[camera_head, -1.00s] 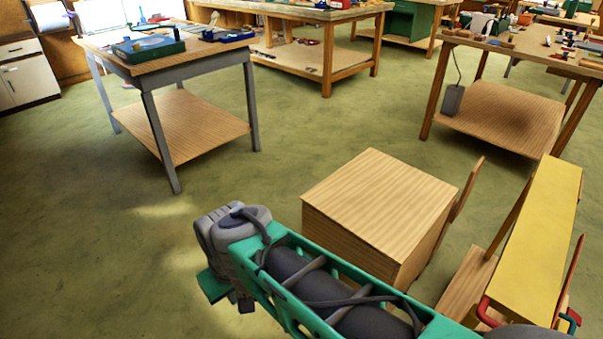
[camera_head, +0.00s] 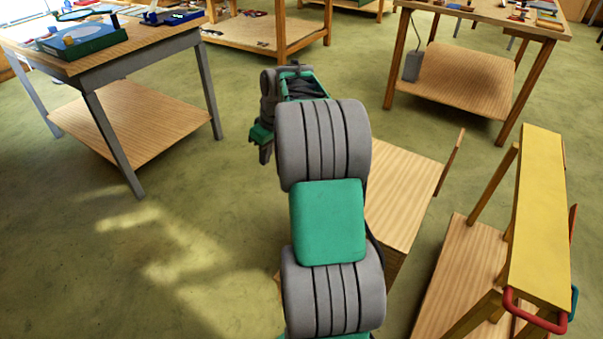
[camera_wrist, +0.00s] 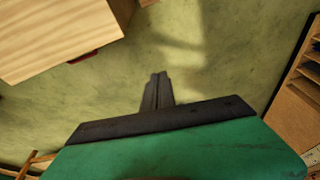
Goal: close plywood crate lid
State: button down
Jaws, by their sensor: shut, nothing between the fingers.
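The plywood crate (camera_head: 405,195) stands on the floor in the head view, to the right of my arm, which hides its left part. A thin wooden board (camera_head: 451,160) stands out at its right side; it looks like the lid standing open, but the hinge is not visible. My gripper (camera_wrist: 158,78) is shut and empty in the wrist view, above bare floor. In the head view my gripper (camera_head: 264,153) is beyond and left of the crate, apart from it. A pale wooden box (camera_wrist: 50,35) at upper left in the wrist view may be the crate.
A yellow-topped wooden stand (camera_head: 540,215) with a red handle (camera_head: 535,315) is right of the crate. A grey-legged table (camera_head: 100,95) stands at left, a wooden bench (camera_head: 455,90) behind. A slotted shelf (camera_wrist: 305,75) shows at right in the wrist view. Floor at lower left is clear.

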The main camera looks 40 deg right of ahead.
jog(key=s+d+f+n, duration=0.1)
jog(key=d+f, duration=0.2)
jog(key=d, duration=0.5)
jog(key=d+f, duration=0.3)
jog(key=d, duration=0.6)
jog(key=x, duration=1.2)
jog(key=shift+s+a+b, duration=0.1)
jog(key=shift+a+b, duration=0.1)
jog(key=shift+b, duration=0.1)
jog(key=shift+f, duration=0.75)
